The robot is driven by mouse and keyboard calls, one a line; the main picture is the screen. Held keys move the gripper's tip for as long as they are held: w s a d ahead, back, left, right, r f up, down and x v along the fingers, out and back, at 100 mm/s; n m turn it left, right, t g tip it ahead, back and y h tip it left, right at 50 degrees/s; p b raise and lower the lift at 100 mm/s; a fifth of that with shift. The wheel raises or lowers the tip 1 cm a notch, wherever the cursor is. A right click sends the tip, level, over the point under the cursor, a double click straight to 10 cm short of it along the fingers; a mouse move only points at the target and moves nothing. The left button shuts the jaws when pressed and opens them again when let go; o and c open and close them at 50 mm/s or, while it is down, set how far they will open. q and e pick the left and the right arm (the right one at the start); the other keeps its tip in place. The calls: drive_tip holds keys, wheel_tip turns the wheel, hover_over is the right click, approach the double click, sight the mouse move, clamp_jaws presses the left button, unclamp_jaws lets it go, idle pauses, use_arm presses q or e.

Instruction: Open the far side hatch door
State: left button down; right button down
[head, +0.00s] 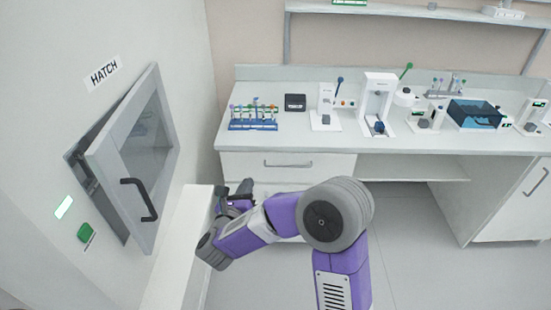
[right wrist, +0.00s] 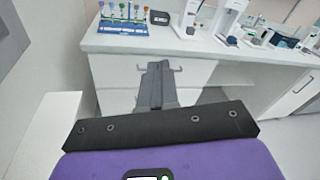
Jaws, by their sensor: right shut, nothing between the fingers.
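The hatch, marked by a HATCH label (head: 103,73), is set in the left wall. Its grey-framed door (head: 112,178) has a window pane and stands out from the wall, with part of the dark frame showing behind its left edge. A dark handle (head: 142,199) is on the door's front. I cannot tell from here which side of the hatch this door is. My right gripper (head: 240,190) is right of the handle, apart from it, shut and empty. Its shut fingers also show in the right wrist view (right wrist: 155,82). My left gripper is not in view.
A green button (head: 85,232) and a lit panel (head: 64,207) are on the wall below the hatch. A white ledge (head: 185,240) lies between the wall and my right arm. A lab bench (head: 330,143) with a tube rack (head: 253,122) and devices stands behind. Floor is clear at right.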

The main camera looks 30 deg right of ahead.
wheel_tip(320, 180, up, 4)
drive_tip(key=s+d+m+g+h, duration=0.2)
drive_tip(key=s+m+h, duration=0.1)
drive_tip(key=m, duration=0.3)
drive_tip(key=w+x, duration=0.1)
drive_tip(key=x, duration=1.2)
drive_tip(key=shift+y+p, duration=0.3)
drive_tip(key=shift+w+a+f, duration=0.1)
drive_tip(key=shift+a+f, duration=0.1)
drive_tip(key=shift+a, duration=0.05)
